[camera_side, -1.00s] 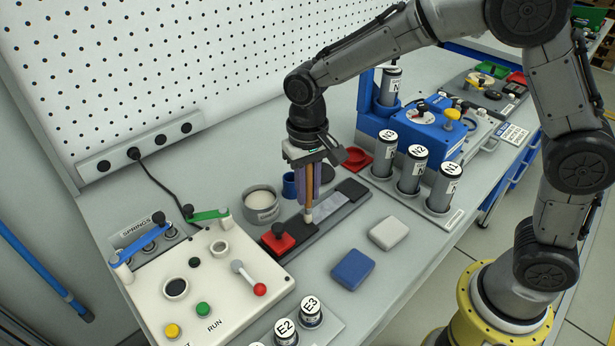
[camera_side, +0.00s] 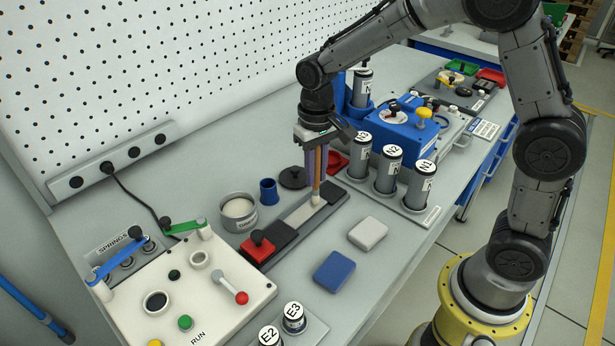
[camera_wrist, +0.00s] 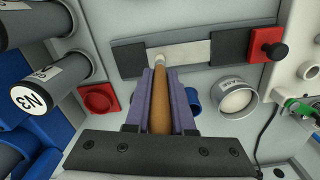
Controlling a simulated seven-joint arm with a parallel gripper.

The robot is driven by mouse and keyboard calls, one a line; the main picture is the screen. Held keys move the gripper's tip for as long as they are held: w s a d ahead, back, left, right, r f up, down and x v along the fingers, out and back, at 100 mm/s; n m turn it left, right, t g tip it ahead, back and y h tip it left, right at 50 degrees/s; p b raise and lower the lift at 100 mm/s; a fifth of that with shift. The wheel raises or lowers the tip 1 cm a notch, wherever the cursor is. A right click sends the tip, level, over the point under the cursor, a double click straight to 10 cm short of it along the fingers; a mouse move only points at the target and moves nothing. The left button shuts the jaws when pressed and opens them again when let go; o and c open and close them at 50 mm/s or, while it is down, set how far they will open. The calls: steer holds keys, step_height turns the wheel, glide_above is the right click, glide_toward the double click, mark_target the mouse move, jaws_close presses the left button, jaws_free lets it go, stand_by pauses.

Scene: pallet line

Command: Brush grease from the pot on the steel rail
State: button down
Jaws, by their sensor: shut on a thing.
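My gripper (camera_side: 315,168) is shut on a brush (camera_wrist: 159,100) with a brown wooden handle, held upright between purple fingers. Its pale bristle tip (camera_side: 316,200) is at the end of the steel rail (camera_side: 298,216) away from the red clamp, on or just above the surface; I cannot tell which. In the wrist view the rail (camera_wrist: 195,53) runs between two dark blocks, with the tip near its left end. The grease pot (camera_side: 240,213), a grey round cup with pale contents, stands apart from the gripper, left of the rail; its label is partly readable.
A red clamp block (camera_side: 258,247) sits at the rail's near end. A blue cup (camera_side: 268,191) and a dark disc (camera_side: 293,177) stand behind the rail. Blue (camera_side: 334,272) and grey (camera_side: 368,233) pads lie in front. Labelled cylinders (camera_side: 387,169) stand to the right.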

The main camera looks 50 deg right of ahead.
steer(key=shift+d, duration=1.3)
steer(key=shift+a, duration=6.05)
step_height(320, 180, up, 8)
